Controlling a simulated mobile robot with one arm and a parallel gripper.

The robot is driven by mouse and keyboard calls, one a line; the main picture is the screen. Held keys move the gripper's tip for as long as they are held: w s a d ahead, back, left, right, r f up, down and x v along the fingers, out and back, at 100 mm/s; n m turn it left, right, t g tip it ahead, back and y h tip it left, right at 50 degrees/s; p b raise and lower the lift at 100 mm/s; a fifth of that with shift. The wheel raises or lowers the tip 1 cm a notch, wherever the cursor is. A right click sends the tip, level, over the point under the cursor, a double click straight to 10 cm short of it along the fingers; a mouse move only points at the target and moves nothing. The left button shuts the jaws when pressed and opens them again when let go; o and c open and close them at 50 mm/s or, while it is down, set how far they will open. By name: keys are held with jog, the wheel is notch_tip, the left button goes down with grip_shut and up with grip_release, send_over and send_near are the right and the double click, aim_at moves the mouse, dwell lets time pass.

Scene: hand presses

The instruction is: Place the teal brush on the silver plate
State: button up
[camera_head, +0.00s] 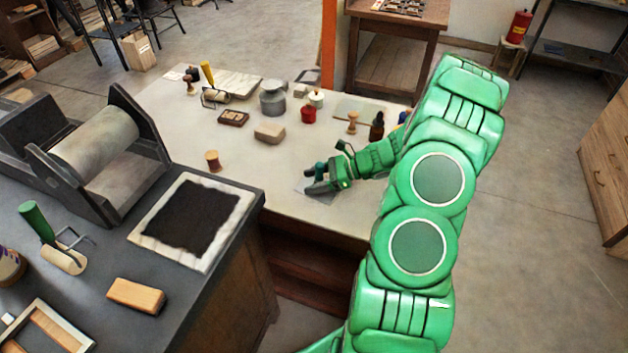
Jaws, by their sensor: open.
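My green gripper (328,169) is low over the front right part of the white tabletop, with its fingers apart. A small dark teal upright piece (320,170), which looks like the teal brush, shows between the fingers. Most of it is hidden by the gripper, and I cannot tell whether the fingers touch it. A flat pale grey plate (325,197), likely the silver plate, lies under the gripper and is partly covered. The teal piece appears to be over this plate, but I cannot see its base clearly.
A dark bench with a roller press (95,140) stands left. Tabletop left of my gripper is clear.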

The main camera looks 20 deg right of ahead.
jog(key=v, duration=1.1)
jog(key=shift+s+d+r, duration=0.1)
jog(key=shift+d+r, duration=0.2)
jog(key=shift+r, duration=0.05)
jog(key=s+a+r+n+g+h, duration=0.2)
jog(key=s+a+r+n+g, duration=0.35)
jog(key=a, duration=0.45)
jog(key=s+a+r+n+g+h, duration=0.2)
jog(key=s+a+r+n, duration=0.3)
jog(key=a+r, duration=0.45)
jog(key=s+a+r+n+h, duration=0.1)
jog(key=s+r+n+h, duration=0.1)
jog(key=s, duration=0.5)
jog(key=s+a+r+n+h, duration=0.1)
jog(key=s+r+n+h, duration=0.1)
jog(key=s+n, duration=0.4)
jog(key=s+a+r+n+h, duration=0.1)
jog(key=s+r+n+h, duration=0.1)
jog(key=s+n+h, duration=0.2)
jog(key=s, duration=0.3)
jog(key=shift+s+a+r+h, duration=0.3)
jog(key=shift+s, duration=0.1)
